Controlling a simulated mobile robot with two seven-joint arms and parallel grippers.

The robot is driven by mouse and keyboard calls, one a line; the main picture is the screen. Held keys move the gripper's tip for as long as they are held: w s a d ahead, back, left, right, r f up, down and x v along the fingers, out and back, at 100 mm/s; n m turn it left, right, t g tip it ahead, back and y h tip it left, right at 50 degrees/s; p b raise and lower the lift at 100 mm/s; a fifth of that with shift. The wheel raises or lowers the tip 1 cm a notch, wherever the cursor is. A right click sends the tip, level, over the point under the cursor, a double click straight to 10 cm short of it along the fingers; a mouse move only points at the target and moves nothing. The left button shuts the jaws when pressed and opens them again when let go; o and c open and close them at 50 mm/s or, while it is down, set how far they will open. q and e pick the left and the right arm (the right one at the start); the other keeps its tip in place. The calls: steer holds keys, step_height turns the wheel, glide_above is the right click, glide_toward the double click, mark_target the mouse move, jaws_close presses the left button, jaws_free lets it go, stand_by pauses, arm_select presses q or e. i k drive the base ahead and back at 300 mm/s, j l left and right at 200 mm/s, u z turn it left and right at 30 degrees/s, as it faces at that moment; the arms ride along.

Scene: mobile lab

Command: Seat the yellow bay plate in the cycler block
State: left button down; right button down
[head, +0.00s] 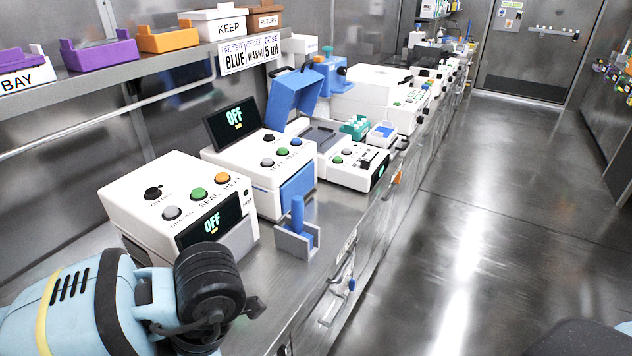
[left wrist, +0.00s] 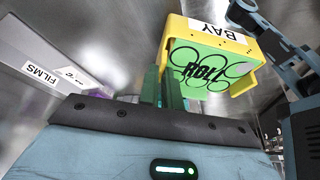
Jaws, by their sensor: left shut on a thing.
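The yellow bay plate (left wrist: 215,60) shows in the left wrist view, with a white BAY label and a green face marked ROLL. It is tilted. My left gripper (left wrist: 162,88) is shut on its near side, and the fingers partly hide that edge. The plate does not show in the head view, where my left arm (head: 205,290) enters at the lower left and its fingers are hidden. In the middle of the bench is a white machine with a raised blue lid (head: 297,97); I cannot tell whether it is the cycler block. My right gripper is not in view.
A white machine with a SEAL button (head: 175,190) stands nearest my arm. A blue piece in a grey holder (head: 297,240) stands at the bench edge. Purple (head: 98,52) and orange (head: 168,40) holders sit on the shelf above. The floor to the right is clear.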

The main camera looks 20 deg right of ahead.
mark_target(316, 137)
steer(key=i+l, duration=0.1)
steer(key=l, duration=0.3)
steer(key=i+l+z, duration=0.15)
steer(key=l, duration=0.25)
steer(key=i+l, duration=0.15)
steer(key=l, duration=0.25)
steer(key=i+l+z, duration=0.15)
steer(key=l, duration=0.25)
steer(key=i+l, duration=0.15)
steer(key=l, duration=0.25)
steer(key=i+l+z, duration=0.15)
steer(key=l, duration=0.2)
steer(key=i+l, duration=0.15)
steer(key=l, duration=0.25)
steer(key=z, duration=0.05)
